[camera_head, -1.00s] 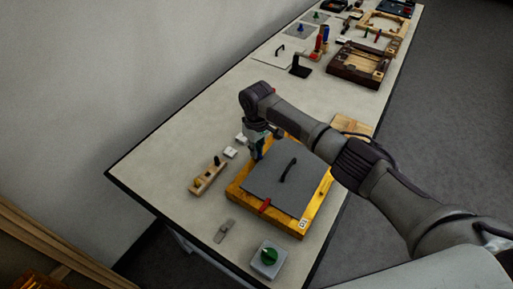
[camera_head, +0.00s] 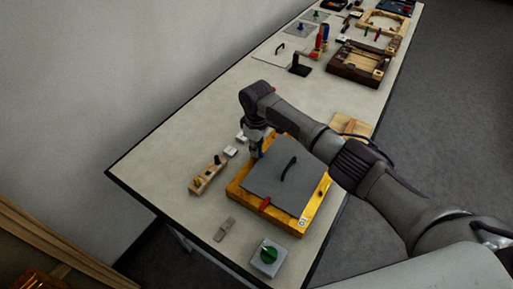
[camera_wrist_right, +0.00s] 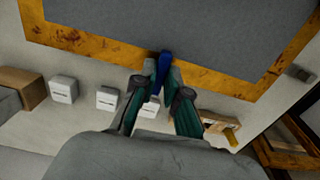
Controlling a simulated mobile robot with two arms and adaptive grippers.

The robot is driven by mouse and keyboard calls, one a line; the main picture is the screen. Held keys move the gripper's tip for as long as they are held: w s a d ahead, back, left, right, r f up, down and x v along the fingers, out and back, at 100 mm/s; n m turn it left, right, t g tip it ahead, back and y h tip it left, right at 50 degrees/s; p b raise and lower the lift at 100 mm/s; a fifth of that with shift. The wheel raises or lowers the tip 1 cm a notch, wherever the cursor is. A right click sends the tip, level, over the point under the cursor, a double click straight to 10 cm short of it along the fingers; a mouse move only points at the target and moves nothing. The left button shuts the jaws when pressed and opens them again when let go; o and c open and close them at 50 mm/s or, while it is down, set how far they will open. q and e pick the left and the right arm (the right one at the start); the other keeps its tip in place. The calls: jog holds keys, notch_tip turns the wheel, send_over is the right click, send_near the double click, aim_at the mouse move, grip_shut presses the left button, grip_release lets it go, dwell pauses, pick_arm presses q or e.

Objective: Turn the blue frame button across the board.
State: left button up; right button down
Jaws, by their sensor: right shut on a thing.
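A grey board (camera_head: 276,187) with a black handle (camera_head: 289,168) lies in a gilt wooden frame (camera_head: 236,192) on the bench. My right gripper (camera_head: 257,154) is at the frame's far left corner region in the head view. In the right wrist view, my right gripper (camera_wrist_right: 162,76) is shut on the blue frame button (camera_wrist_right: 164,63). The button stands across the gilt border, its far end at the edge of the grey board. In the head view the button is hidden by the gripper. A red button (camera_head: 265,203) sits on the near side of the frame. My left gripper is out of view.
A wooden block with pegs (camera_head: 208,176) and small white blocks (camera_head: 231,151) stand left of the frame. A green knob on a grey plate (camera_head: 268,258) is in front. A dark wooden frame (camera_head: 357,65) and other items stand farther back.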

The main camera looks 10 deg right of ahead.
jog(key=c, duration=1.2)
grip_release()
jog(key=shift+r, duration=0.1)
notch_tip(320, 180, up, 12)
